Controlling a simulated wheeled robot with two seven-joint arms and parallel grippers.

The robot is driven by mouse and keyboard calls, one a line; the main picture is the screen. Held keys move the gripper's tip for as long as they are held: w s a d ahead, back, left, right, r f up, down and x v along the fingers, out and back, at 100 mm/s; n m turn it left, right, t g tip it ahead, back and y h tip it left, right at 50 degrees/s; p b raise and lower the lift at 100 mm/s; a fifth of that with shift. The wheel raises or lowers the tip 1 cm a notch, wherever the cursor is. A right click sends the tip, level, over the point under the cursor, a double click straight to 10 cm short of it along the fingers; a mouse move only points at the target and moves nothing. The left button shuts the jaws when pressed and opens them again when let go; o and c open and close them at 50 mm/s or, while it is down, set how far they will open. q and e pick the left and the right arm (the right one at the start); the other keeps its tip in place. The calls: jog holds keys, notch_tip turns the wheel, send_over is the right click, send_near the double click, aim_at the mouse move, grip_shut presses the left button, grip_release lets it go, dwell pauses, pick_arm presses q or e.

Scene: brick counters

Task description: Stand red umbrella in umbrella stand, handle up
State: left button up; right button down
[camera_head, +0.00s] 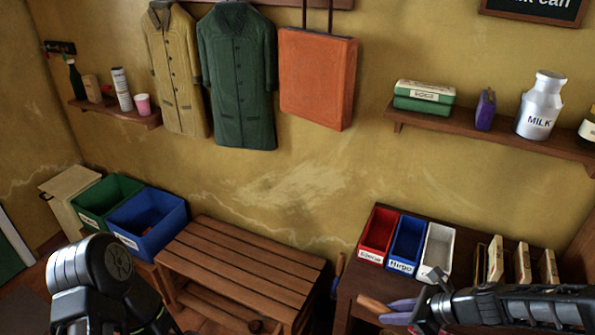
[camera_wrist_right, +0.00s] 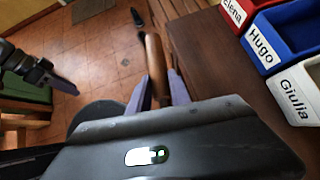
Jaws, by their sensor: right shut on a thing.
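My right gripper (camera_head: 393,308) is in front of the cabinet at lower right in the head view. Its purple fingers are shut on a brown wooden handle (camera_head: 371,303), which juts out to the left. In the right wrist view the handle (camera_wrist_right: 154,60) lies between the fingers (camera_wrist_right: 160,90), above the tiled floor. Whatever the handle belongs to is mostly hidden, and I see no red canopy. My left arm is at lower left in the head view, but its fingertips do not show clearly. I cannot make out an umbrella stand for certain.
A slatted bench (camera_head: 243,258) stands left of the cabinet (camera_head: 352,283). A blue-topped item (camera_head: 339,264) shows in the gap between them. Red (camera_head: 378,236), blue (camera_head: 406,245) and white (camera_head: 437,252) bins stand on the cabinet. Blue (camera_head: 147,221) and green (camera_head: 106,200) boxes are at left.

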jog(key=w+a+r+m+t+h, duration=0.2)
jog(key=w+r+m+t+h, duration=0.2)
jog(key=w+r+m+h, duration=0.3)
jog(key=shift+w+a+r+m, duration=0.4)
jog(key=shift+w+r+m, duration=1.9)
jog(key=shift+r, duration=0.7)
jog(key=shift+w, duration=0.15)
